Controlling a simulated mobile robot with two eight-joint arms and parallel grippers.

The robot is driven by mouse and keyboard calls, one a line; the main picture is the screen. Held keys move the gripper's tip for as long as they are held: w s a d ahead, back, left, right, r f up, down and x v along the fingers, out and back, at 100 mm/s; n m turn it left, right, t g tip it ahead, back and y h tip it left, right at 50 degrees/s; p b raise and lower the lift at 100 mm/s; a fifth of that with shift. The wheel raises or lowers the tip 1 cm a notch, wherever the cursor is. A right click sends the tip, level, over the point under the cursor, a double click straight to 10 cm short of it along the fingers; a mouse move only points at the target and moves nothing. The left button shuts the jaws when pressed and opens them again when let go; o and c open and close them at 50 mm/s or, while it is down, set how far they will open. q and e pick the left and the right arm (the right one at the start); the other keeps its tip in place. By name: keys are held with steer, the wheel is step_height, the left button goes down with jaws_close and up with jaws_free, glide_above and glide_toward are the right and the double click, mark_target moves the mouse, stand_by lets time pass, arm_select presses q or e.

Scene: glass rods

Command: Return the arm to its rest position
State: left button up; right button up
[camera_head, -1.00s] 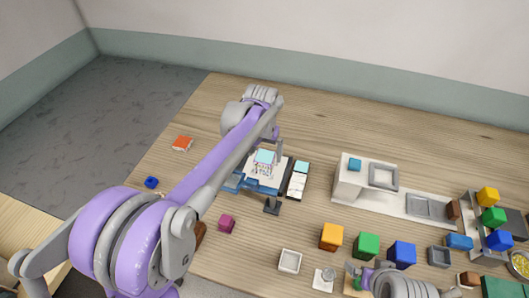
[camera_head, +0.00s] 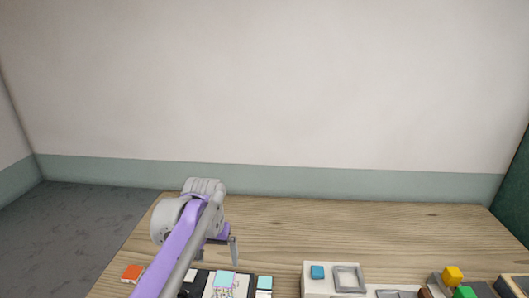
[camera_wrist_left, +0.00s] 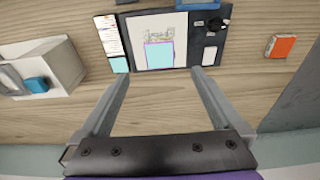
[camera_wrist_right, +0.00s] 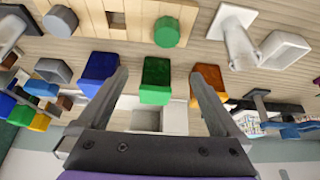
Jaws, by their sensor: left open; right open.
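My left arm, purple and grey, reaches in from the bottom of the head view. Its left gripper (camera_head: 232,250) is over the wooden table beyond a dark device (camera_head: 200,291) with a white panel and a cyan square (camera_head: 224,279). In the left wrist view the left gripper (camera_wrist_left: 162,75) is open with nothing between its fingers; the device (camera_wrist_left: 215,50) lies past the fingertips. My right gripper (camera_wrist_right: 158,76) is out of the head view. In the right wrist view it is open, with a green cube (camera_wrist_right: 155,78) seen between its fingertips, apparently not gripped.
A blue cube (camera_wrist_right: 98,72) and an orange cube (camera_wrist_right: 208,80) flank the green one. A white block (camera_head: 318,284) with a small blue cube (camera_head: 317,271) stands right of the device. An orange-red piece (camera_head: 132,273) lies left. The table's far strip is clear.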

arm_select(q)
steer(key=s+a+f+t, duration=0.1)
steer(key=s+f, duration=0.3)
steer(key=s, duration=0.4)
steer(key=s+f+t, duration=0.1)
steer(key=s+f, duration=0.3)
steer(key=s, duration=0.4)
steer(key=s+a+f+t, duration=0.1)
steer(key=s+f, duration=0.3)
steer(key=s, duration=0.4)
steer(key=shift+a+f+t, duration=0.15)
steer(key=shift+a+t, duration=0.2)
steer(key=shift+t, duration=0.05)
